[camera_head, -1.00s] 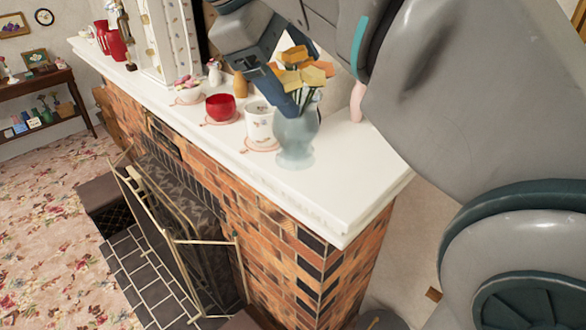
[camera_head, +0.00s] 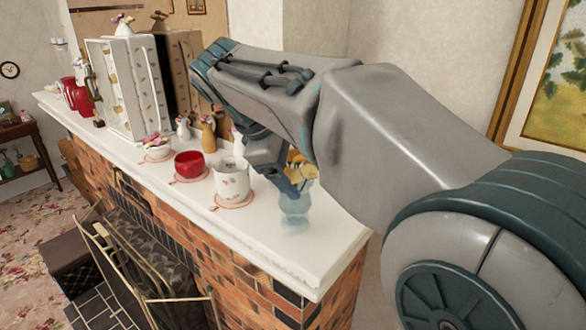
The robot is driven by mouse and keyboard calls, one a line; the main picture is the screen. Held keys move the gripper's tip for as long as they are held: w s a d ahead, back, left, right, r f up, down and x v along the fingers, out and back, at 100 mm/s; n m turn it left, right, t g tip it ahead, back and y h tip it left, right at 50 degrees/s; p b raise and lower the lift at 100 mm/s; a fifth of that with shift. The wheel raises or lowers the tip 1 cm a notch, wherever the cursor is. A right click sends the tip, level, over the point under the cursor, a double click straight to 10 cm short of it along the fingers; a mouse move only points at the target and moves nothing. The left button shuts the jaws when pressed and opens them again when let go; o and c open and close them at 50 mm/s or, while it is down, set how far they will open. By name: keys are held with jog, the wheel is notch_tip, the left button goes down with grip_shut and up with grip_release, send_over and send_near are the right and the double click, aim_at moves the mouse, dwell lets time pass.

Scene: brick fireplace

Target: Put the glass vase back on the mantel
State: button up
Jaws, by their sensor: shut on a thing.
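The glass vase (camera_head: 295,214) is pale blue and translucent, with yellow-orange flowers (camera_head: 299,168) partly hidden behind my arm. It is upright at the front right part of the white mantel (camera_head: 318,255), and its base appears to touch the mantel top. My gripper (camera_head: 290,187) reaches down from the upper left to the vase's rim and is shut on the vase. The far finger and the exact grip are hidden by my wrist and the flowers.
A white mug (camera_head: 231,180) on a round coaster stands just left of the vase. A red bowl (camera_head: 188,164), small vases (camera_head: 208,137) and a tall white cabinet (camera_head: 120,85) stand farther left. The mantel's right end is clear. A metal fire screen (camera_head: 130,275) stands below in front.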

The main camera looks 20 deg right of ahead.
jog(key=shift+f, duration=0.75)
jog(key=o, duration=1.2)
jog(key=b+v, duration=0.1)
jog(key=v, duration=1.1)
